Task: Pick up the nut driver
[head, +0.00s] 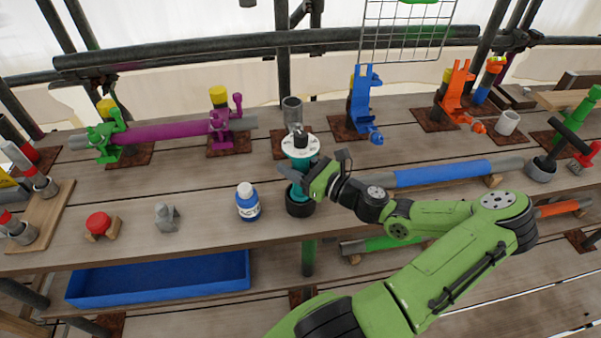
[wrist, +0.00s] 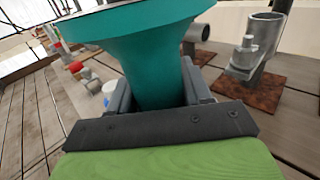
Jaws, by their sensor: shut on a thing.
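The nut driver, as I take it, is the upright teal tool (head: 300,163) near the middle of the bench in the head view. It has a pale round top with a black knob, a narrower teal neck and a round black base. My gripper (head: 306,184) reaches it from the right and is shut on its neck, below the flared part. In the wrist view the teal body (wrist: 150,70) fills the space between the fingers. The base appears at bench level; I cannot tell whether it touches the planks.
A blue-and-white bottle (head: 248,203) stands close on the left. A grey metal tube (head: 292,112) stands on a rusty plate just behind. A blue clamp (head: 362,105) is behind to the right. A pipe with a blue sleeve (head: 445,172) lies on the right. A blue tray (head: 160,279) sits below.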

